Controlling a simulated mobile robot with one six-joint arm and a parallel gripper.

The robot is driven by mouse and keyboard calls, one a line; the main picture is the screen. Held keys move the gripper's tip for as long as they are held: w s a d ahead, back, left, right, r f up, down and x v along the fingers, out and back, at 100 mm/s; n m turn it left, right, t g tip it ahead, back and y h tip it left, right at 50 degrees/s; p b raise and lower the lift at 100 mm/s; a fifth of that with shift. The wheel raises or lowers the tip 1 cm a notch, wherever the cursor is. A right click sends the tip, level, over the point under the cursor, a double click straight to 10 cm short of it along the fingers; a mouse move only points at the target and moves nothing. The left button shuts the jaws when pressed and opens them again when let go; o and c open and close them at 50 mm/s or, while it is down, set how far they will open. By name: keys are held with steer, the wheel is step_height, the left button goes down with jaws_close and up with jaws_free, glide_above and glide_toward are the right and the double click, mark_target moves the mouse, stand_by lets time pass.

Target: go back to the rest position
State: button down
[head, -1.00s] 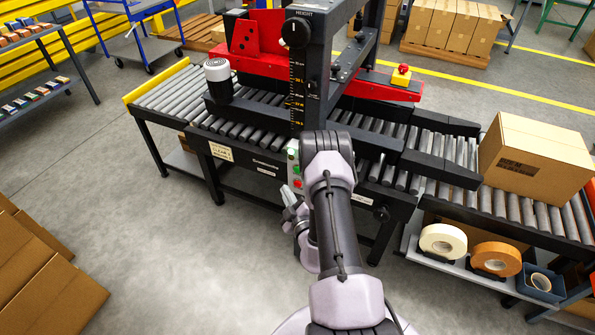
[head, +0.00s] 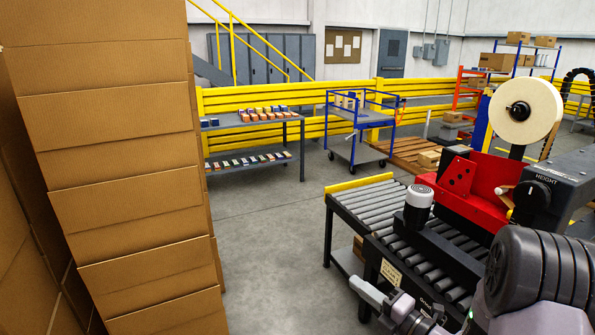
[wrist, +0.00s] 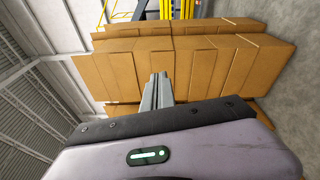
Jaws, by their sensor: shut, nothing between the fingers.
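My gripper (wrist: 162,84) is shut and empty, its two grey fingers together in the middle of the wrist view. In the head view my gripper (head: 362,291) shows at the lower right, in front of the conveyor and pointing left. A large stack of flat brown cardboard (head: 130,130) stands at the left of the head view. The same kind of stacked cardboard (wrist: 240,62) fills the middle of the wrist view, beyond the fingers. I cannot tell the distance between them, and no contact is visible.
The roller conveyor (head: 372,208) with the red taping machine (head: 470,190) and a tape roll (head: 525,108) is at the right. A grey shelf table (head: 250,122) and a blue cart (head: 357,115) stand farther back. Grey floor (head: 270,240) lies open between cardboard and conveyor.

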steer(key=s+a+r+n+g, duration=0.4)
steer(key=s+a+n+g, duration=0.3)
steer(key=s+n, duration=0.4)
steer(key=s+a+r+n+g, duration=0.45)
steer(key=s+a+n, duration=0.4)
steer(key=n, duration=0.35)
steer(key=s+d+n+t+h, duration=0.1)
steer(key=s+d+n+h, duration=0.3)
steer(key=n, duration=0.4)
steer(key=s+d+r+n+t+h, duration=0.1)
steer(key=s+d+n+h, duration=0.3)
steer(key=n, duration=0.5)
steer(key=shift+s+d+h, duration=0.3)
steer(key=shift+s+d, duration=0.05)
steer(key=shift+s, duration=0.25)
steer(key=shift+t, duration=0.25)
